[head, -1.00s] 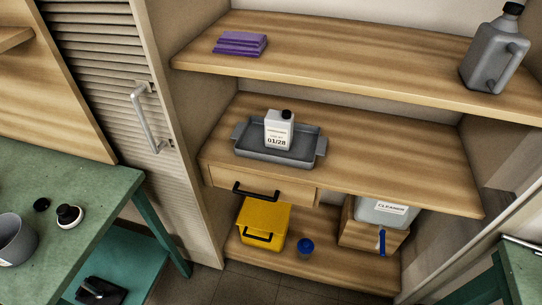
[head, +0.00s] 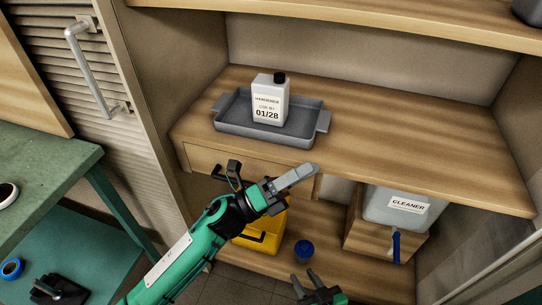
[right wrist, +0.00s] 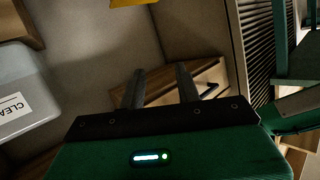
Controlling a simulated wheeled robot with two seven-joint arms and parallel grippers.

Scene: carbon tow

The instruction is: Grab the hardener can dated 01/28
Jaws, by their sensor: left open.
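The hardener can (head: 270,101) is a white can with a black cap, and its label reads 01/28. It stands upright in a grey tray (head: 232,128) on the middle shelf in the head view. My left gripper (head: 300,175) is open and empty, in front of the drawer below and to the right of the tray, apart from the can. My right gripper (head: 309,279) is lower, near the bottom edge of the head view. It is open and empty, and its two spread fingers also show in the right wrist view (right wrist: 160,84).
A drawer (head: 215,162) sits under the middle shelf (head: 420,150). The shelf right of the tray is clear. A green table (head: 40,170) stands at left.

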